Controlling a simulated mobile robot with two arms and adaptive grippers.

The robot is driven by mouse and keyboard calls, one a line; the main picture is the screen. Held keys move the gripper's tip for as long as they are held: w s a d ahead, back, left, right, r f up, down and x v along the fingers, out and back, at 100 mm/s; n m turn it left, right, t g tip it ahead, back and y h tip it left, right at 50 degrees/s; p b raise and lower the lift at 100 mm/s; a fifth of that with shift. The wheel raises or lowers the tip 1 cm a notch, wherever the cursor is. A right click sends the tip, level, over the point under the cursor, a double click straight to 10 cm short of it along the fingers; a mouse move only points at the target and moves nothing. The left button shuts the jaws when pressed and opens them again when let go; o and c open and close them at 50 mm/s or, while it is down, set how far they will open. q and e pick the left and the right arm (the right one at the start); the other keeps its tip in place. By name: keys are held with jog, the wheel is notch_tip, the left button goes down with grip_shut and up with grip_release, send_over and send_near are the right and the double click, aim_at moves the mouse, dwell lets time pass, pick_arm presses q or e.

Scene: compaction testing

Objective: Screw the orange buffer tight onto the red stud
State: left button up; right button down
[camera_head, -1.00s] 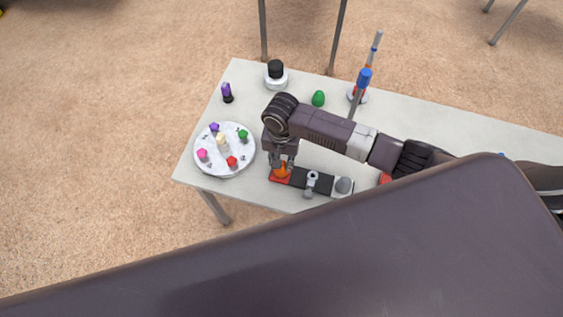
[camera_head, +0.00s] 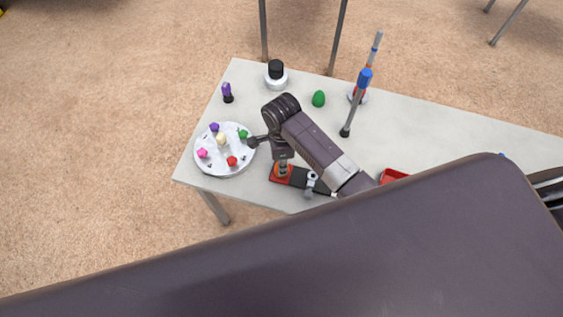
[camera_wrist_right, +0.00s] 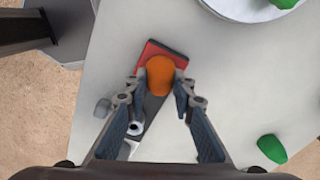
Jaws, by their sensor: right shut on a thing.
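The orange buffer (camera_wrist_right: 160,72) sits over the red end (camera_wrist_right: 152,49) of a dark bar-shaped fixture on the table. My right gripper (camera_wrist_right: 160,88) is shut on the buffer, with a finger on each side of it. The red stud cannot be seen beneath the buffer. In the head view my right gripper (camera_head: 282,166) points down at the fixture's red end (camera_head: 275,179) and largely hides the buffer. I cannot tell how tightly the buffer sits. My left gripper is not in view.
A grey clamp-like part (camera_head: 311,183) stands on the fixture. A round white dial plate (camera_head: 211,168) with coloured knobs lies left of it. A green egg-shaped object (camera_head: 318,98), a white-based black knob (camera_head: 275,72) and a red tray (camera_head: 392,175) are also on the table.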

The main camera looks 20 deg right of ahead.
jog(key=m, duration=0.2)
jog(key=shift+s+a+m, duration=0.1)
jog(key=shift+a+m, duration=0.05)
jog(key=shift+m, duration=0.65)
jog(key=c, duration=1.6)
grip_release()
